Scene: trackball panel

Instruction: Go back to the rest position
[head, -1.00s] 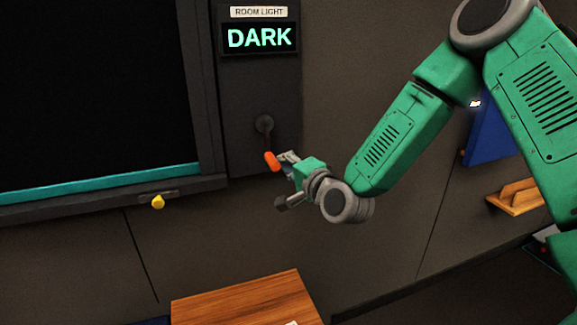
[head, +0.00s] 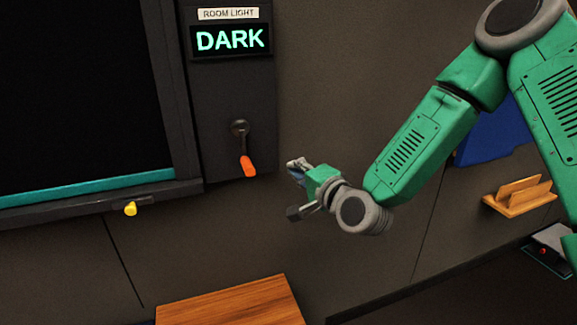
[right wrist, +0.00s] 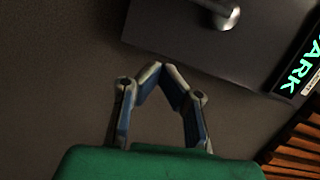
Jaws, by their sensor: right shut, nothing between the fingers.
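My right gripper (head: 293,165) is at the middle of the head view, in front of the brown wall. It is shut and empty, to the right of the orange-tipped lever (head: 247,165) and apart from it. The lever hangs down on a dark panel (head: 225,110) under a sign reading DARK (head: 230,39). In the right wrist view the gripper's fingers (right wrist: 163,70) meet at their tips with nothing between them. Part of the lever's mount (right wrist: 226,15) shows at the top there. My left gripper is not in view.
A black board (head: 75,90) with a teal strip is at the left, with a yellow knob (head: 130,209) below it. A wooden top (head: 235,303) is below the gripper. A wooden holder (head: 519,196) is on the wall at the right. The wall around the gripper is clear.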

